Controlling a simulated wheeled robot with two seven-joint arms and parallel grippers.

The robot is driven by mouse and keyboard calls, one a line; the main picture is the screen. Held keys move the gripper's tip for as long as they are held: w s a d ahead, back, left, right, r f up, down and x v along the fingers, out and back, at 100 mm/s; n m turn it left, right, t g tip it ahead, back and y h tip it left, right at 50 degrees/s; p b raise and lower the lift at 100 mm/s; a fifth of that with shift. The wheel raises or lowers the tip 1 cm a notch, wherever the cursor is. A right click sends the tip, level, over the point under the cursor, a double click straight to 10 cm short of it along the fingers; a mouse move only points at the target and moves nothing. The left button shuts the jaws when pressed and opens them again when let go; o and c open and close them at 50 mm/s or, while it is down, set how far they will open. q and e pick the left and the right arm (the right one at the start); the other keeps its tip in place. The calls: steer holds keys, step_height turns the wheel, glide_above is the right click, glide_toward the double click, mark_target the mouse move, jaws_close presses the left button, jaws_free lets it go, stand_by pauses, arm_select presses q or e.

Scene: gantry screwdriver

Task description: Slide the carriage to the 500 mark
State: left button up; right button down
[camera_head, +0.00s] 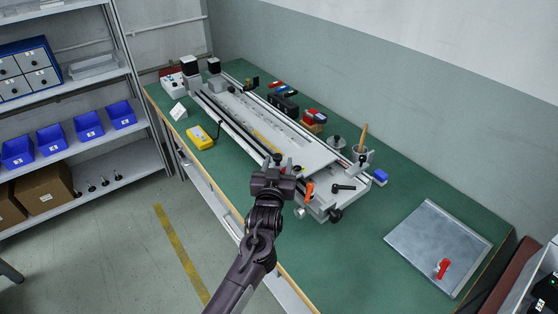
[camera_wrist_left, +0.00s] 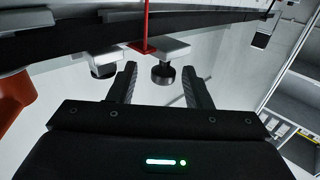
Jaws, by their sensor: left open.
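The long grey gantry (camera_head: 245,115) with its rails lies along the green bench. The carriage (camera_head: 325,193) appears to be the grey assembly at its near end, with an orange handle (camera_head: 308,191) and a black lever (camera_head: 343,187). My left gripper (camera_head: 278,162) is at the gantry's near-left side, left of the orange handle. In the left wrist view its open fingers stand apart, with a round black knob (camera_wrist_left: 163,73) between or just beyond their tips. A red pointer (camera_wrist_left: 146,30) shows above the knob. Scale numbers are not readable. My right gripper is not in view.
A yellow device (camera_head: 200,137) lies left of the gantry. A grey plate (camera_head: 438,248) with a red clamp (camera_head: 443,267) lies at the near right. The bench's near middle is clear.

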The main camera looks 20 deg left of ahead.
arm_select(q)
steer(key=s, duration=0.5)
steer(key=shift+s+d, duration=0.35)
steer(key=shift+d, duration=0.05)
